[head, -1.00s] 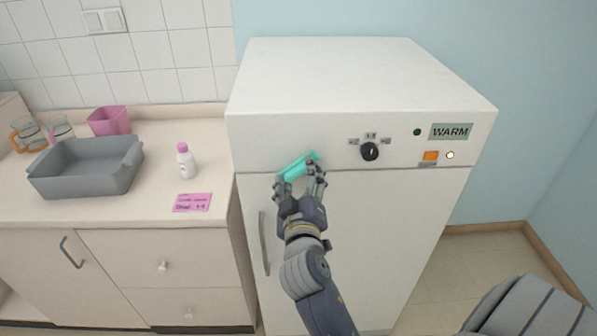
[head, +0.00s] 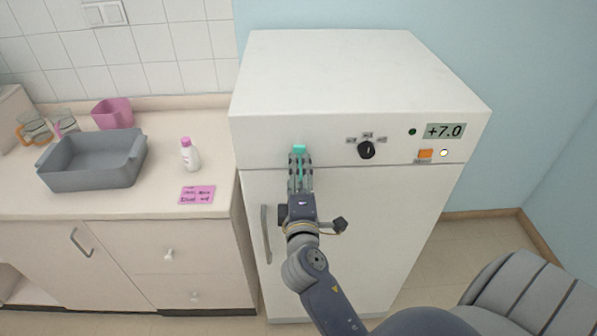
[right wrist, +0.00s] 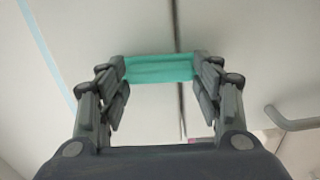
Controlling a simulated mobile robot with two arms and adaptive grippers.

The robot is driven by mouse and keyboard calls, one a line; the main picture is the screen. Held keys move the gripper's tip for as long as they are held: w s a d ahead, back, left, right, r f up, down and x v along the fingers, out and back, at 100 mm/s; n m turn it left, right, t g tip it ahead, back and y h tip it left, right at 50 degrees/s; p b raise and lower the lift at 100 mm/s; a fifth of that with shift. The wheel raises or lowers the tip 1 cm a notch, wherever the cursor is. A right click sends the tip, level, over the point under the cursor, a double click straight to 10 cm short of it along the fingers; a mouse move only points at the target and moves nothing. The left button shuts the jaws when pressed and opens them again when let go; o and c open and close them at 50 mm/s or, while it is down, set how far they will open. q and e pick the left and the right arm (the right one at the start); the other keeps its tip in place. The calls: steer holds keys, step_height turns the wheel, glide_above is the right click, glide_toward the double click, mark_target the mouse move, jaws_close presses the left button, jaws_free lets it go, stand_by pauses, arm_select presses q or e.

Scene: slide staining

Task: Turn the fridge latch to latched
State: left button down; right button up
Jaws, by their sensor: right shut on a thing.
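The teal fridge latch (head: 299,149) is at the upper left of the white fridge front (head: 380,215). In the head view it now stands upright, across the seam between the top panel and the door. In the right wrist view the latch (right wrist: 160,69) bridges the dark seam, between the two fingers. My right gripper (head: 300,162) is shut on the latch, its fingers covering part of it. My left gripper is not in view.
The door handle (head: 265,234) is below left of the latch. A black knob (head: 366,150), an orange switch (head: 425,154) and a display (head: 444,131) reading +7.0 are to the right. A counter with a grey tub (head: 92,172) and a bottle (head: 190,155) stands left.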

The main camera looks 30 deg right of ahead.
steer(key=shift+r+n, duration=0.1)
steer(key=shift+n, duration=0.4)
steer(key=o, duration=1.1)
steer(key=shift+w+d, duration=0.1)
steer(key=shift+c, duration=0.2)
